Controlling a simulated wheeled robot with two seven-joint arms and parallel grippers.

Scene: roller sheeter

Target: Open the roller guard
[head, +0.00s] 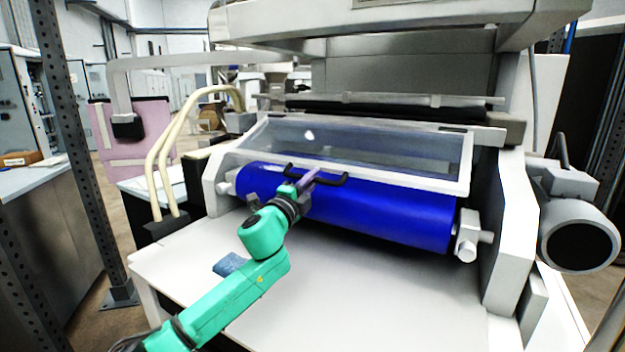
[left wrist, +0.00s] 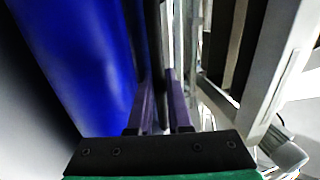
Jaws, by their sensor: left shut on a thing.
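The roller guard (head: 380,146) is a clear panel in a light frame. It sits slanted above the blue roller (head: 400,217), its lower edge along the roller's top. A black bar handle (head: 333,182) sticks out from the guard's lower edge. My left gripper (head: 309,178) has purple fingers and is shut on this handle, left of the guard's middle. In the left wrist view, the fingers (left wrist: 163,105) stand on both sides of the dark handle bar (left wrist: 157,45), with the blue roller (left wrist: 85,60) at left. My right gripper is not in view.
A flat white table (head: 370,300) lies in front of the roller, with a small blue cloth-like item (head: 229,264) near my left arm. White machine side walls (head: 512,225) bound the roller, and a motor housing (head: 578,235) juts out at right. Cream hoses (head: 160,160) rise at left.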

